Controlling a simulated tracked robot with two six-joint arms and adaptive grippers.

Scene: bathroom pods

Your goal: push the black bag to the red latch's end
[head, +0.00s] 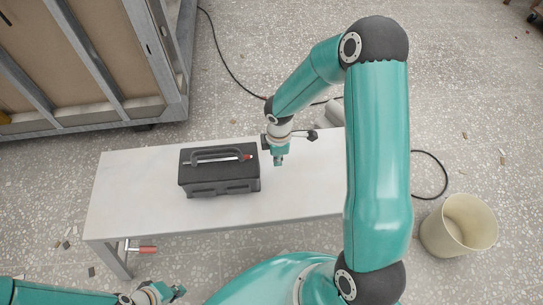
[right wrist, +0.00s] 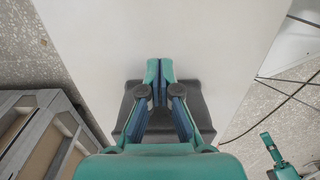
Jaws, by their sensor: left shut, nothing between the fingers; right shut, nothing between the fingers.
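The black bag (head: 221,186), a boxy case with a top handle, stands upright on the white bench (head: 130,200), left of the bench's middle. A red-ended bar lies along its top by the handle. A red latch (head: 147,249) with a metal clamp part shows at the bench's front left edge. My right gripper (head: 278,160) is shut and empty, just right of the bag's right end. In the right wrist view the bag (right wrist: 207,112) shows behind the shut fingers; I cannot tell whether they touch it. My left gripper (head: 178,292) is shut, low in front of the bench.
The bench top is clear left of the bag and right of my right gripper. A grey-framed panel unit (head: 100,60) stands behind the bench at left. A cream bucket (head: 459,226) stands on the floor at right. Black cables run over the floor.

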